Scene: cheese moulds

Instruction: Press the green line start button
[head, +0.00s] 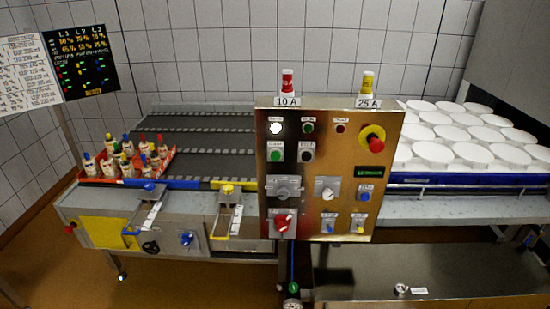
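A control panel (318,205) with a brassy metal face stands upright in the middle of the head view. A green push button (276,156) sits at its upper left under a small label too small to read. A black button (306,156) is just right of it. Above them are a lit white lamp (276,128), a dark green lamp (308,128) and a dark red lamp (340,128). Neither of my grippers shows in the view, and nothing covers the green button.
A red emergency stop (376,145) on yellow is at the panel's upper right. A red rotary switch (282,222) is low left. A dark conveyor (205,135) with a red crate (86,176) of bottles lies left. White moulds (436,152) stand right. The space before the panel's face looks clear.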

